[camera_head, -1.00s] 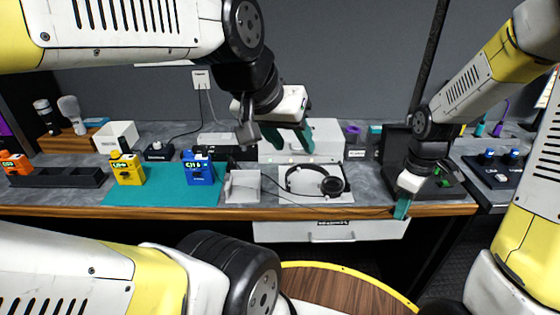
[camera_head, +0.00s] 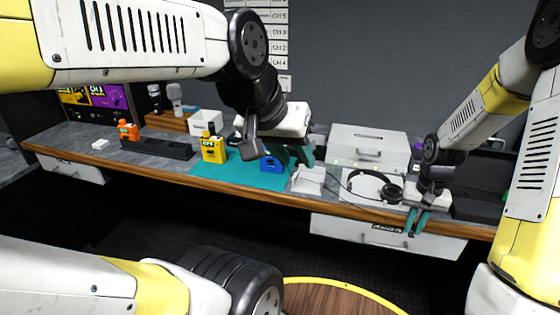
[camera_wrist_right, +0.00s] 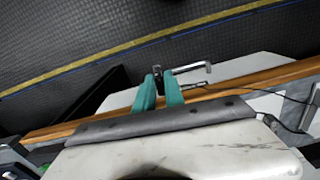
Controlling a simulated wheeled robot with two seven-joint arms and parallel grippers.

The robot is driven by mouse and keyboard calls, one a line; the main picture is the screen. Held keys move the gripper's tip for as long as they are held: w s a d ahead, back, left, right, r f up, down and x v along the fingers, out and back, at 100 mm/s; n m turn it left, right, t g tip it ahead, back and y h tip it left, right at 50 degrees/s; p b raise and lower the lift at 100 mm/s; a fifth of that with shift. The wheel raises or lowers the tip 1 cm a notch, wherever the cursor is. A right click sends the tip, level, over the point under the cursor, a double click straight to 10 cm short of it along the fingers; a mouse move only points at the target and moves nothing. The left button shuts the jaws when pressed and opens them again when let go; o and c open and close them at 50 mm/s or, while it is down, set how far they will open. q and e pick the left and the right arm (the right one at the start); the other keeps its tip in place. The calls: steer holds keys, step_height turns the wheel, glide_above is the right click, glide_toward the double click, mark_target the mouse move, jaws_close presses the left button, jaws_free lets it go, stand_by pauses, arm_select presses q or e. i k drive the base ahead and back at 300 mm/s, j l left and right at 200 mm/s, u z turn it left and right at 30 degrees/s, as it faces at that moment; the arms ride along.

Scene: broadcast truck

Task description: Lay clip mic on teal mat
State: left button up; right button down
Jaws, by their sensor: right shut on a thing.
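The teal mat (camera_head: 236,180) lies on the counter, with a yellow pack (camera_head: 213,151) and a blue pack (camera_head: 270,165) on it. My left gripper (camera_head: 291,156) is open and empty, in front of the mat's right end from this view, partly covering the blue pack. My right gripper (camera_head: 417,224) is at the counter's front edge, right of the mat and below the headphones. In the right wrist view its teal fingers are shut on a small dark thing, seemingly the clip mic (camera_wrist_right: 157,71). A thin dark cable runs to the right nearby.
Headphones (camera_head: 372,187) and a white box (camera_head: 368,147) are right of the mat. A crumpled white cloth-like item (camera_head: 308,180) lies between. A black tray (camera_head: 157,149) is left of the mat. A drawer with a handle (camera_head: 388,238) is below my right gripper.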

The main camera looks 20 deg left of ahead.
mark_target(237, 176)
steer(key=i+l+u, duration=0.1)
steer(key=u, duration=1.4)
steer(key=k+l, duration=0.05)
